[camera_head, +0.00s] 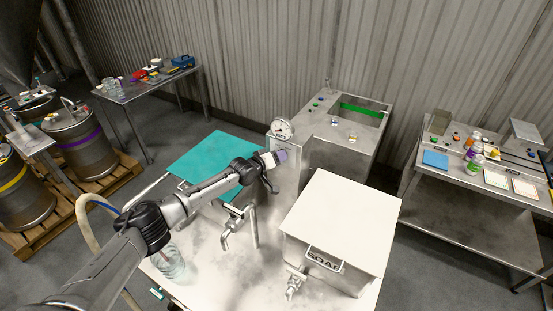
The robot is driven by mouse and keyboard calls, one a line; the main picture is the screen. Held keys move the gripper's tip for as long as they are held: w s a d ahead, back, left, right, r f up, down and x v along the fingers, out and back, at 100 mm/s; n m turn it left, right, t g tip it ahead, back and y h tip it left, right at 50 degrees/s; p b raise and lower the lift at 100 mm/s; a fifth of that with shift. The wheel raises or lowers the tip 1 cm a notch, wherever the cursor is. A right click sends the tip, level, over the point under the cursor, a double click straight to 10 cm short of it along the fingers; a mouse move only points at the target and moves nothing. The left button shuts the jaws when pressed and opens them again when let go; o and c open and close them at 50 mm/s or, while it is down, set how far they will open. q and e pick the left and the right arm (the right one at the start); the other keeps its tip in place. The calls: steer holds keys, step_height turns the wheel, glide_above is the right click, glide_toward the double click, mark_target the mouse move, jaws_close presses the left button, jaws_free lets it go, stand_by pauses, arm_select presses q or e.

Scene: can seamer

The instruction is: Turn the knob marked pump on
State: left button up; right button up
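My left arm reaches in from the lower left, and its gripper (270,176) is at the front of a grey metal panel (288,172) below a round white-faced gauge (282,128). A small white and pale purple piece (275,158) shows at the hand, against the panel; I cannot tell what it is. The knob marked pump cannot be made out, and the hand covers part of the panel front. I cannot tell whether the fingers are open, shut or touching anything. My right gripper is not in view.
A white-lidded box (343,220) with a labelled handle stands right of the panel. Metal taps (233,228) and a glass jar (171,262) are beneath and beside my arm. A teal sheet (212,158) lies behind it. A metal tank (345,145) stands behind the panel.

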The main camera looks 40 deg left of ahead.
arm_select(q)
steer(key=c, duration=0.6)
steer(key=m+y+p, duration=0.1)
steer(key=m+p, duration=0.1)
steer(key=m+y+p, duration=0.2)
steer(key=m+p, duration=0.1)
steer(key=m+g+y+p, duration=0.1)
steer(key=m+y+p, duration=0.1)
steer(key=m, duration=0.1)
steer(key=shift+d+f, duration=0.1)
steer(key=shift+d, duration=0.2)
steer(key=shift+c, duration=0.2)
steer(key=shift+m, duration=0.3)
stand_by(0.4)
steer(key=o, duration=0.8)
steer(key=shift+o, duration=0.7)
